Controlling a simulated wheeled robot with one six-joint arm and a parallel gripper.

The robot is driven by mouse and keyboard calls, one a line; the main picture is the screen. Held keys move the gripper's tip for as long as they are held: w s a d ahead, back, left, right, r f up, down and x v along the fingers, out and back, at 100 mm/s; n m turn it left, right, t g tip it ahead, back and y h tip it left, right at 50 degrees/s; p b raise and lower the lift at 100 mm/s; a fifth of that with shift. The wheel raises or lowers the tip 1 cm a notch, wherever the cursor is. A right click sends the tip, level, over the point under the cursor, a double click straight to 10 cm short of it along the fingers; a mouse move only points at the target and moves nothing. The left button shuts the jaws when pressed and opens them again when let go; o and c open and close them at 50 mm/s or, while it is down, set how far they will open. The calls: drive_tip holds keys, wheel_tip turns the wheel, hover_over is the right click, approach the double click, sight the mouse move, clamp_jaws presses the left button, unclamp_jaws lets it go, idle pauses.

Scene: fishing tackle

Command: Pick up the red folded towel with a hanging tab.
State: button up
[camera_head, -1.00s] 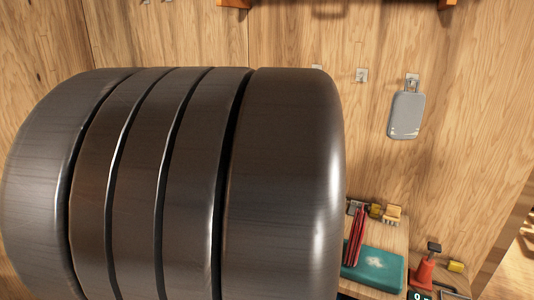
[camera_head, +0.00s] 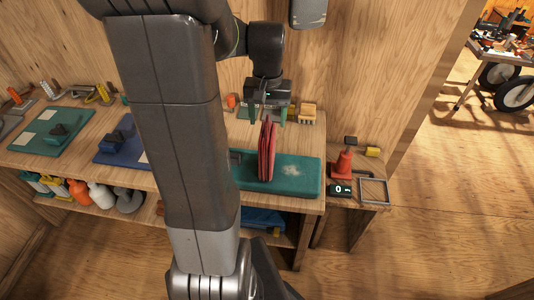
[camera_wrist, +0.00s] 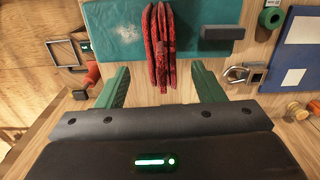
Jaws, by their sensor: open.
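The red folded towel (camera_head: 267,150) stands upright in narrow folds on a teal mat (camera_head: 305,178) on the bench. In the wrist view the towel (camera_wrist: 160,45) is a bundle of dark red folds, centred ahead of the fingers. I cannot make out its hanging tab. My gripper (camera_head: 265,114) is above and behind the towel in the head view, its green fingers pointing down. In the wrist view my gripper (camera_wrist: 161,78) is open, its two fingers apart on either side of the towel's near end. Nothing is held.
A dark block (camera_wrist: 222,32) lies on the mat beside the towel. A padlock (camera_wrist: 250,75) lies on the wood nearby. An orange-red object (camera_head: 343,163) and a small display (camera_head: 340,190) sit on the lower stand at right. A tan brush-like block (camera_head: 308,112) is behind the mat.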

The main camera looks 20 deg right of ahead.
sight(267, 135)
drive_tip(key=shift+w+f+p, duration=0.1)
drive_tip(key=shift+f+p, duration=0.2)
drive_tip(key=shift+f, duration=3.15)
drive_tip(key=shift+c, duration=0.4)
